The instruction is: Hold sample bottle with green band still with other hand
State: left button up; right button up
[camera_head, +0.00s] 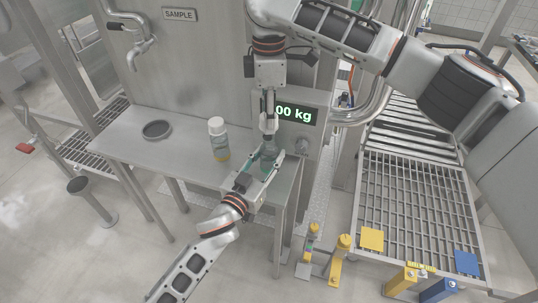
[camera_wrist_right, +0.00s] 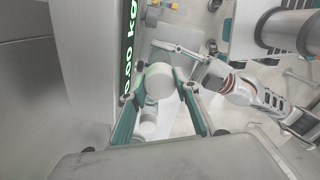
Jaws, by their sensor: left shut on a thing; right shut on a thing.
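My right gripper (camera_head: 268,136) comes down from above and is shut on the white cap (camera_wrist_right: 158,82) of a bottle. The cap lies between its two fingers in the right wrist view. My left gripper (camera_head: 265,160) reaches up from below and is shut on the same bottle (camera_head: 269,152), lower down. Its fingers also show in the right wrist view (camera_wrist_right: 183,62), reaching in from the right. The fingers hide most of this bottle, and I cannot make out its green band. The bottle is at the right part of the steel table (camera_head: 185,140).
A second white-capped bottle with a yellow band (camera_head: 218,140) stands on the table to the left of the grippers. A dark round dish (camera_head: 156,129) lies farther left. A scale display (camera_head: 296,113) is close behind the right gripper. A sample tap (camera_head: 140,50) hangs at the back left.

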pick_arm(q)
jog(key=shift+f, duration=0.4)
pick_arm(e)
jog(key=s+a+r, duration=0.1)
jog(key=s+r, duration=0.3)
jog(key=s, duration=0.3)
jog(key=shift+s+a, duration=0.35)
jog(key=shift+a, duration=0.05)
pick_arm(q)
jog(key=o, duration=1.3)
jog(key=shift+r, duration=0.2)
jog(key=v, duration=1.2)
